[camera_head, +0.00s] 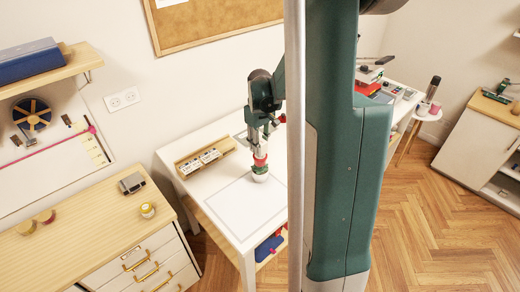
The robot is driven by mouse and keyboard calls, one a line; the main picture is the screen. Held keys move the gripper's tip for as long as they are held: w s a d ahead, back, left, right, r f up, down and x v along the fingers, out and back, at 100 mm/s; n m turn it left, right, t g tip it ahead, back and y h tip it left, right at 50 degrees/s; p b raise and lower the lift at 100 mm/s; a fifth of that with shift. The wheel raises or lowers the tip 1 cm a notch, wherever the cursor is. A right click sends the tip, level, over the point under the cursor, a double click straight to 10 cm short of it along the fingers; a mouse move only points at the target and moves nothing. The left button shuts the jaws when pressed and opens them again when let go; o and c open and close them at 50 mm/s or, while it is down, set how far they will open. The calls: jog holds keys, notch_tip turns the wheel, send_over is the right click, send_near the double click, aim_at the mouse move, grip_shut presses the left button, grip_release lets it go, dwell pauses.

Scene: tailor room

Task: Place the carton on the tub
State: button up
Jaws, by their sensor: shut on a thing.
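My gripper (264,142) points down over the white table, and its fingers are shut on a small red thing, which looks like the carton (260,160). Directly below it is a small round white and green thing, which looks like the tub (260,178), standing on the table. The carton is right above the tub in the picture. At this size I cannot tell whether they touch or a small gap remains. My arm column hides the right part of the table.
A wooden tray with small white items (205,159) stands left of the gripper on the white table (202,190). A thin dark outline marks the tabletop in front. A wooden drawer cabinet (85,232) stands at left. A round stool (425,115) stands at right.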

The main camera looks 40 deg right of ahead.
jog(key=shift+f, duration=0.85)
jog(key=shift+f, duration=0.2)
jog(key=o, duration=0.9)
jog(key=shift+r, duration=0.25)
jog(key=shift+r, duration=5.95)
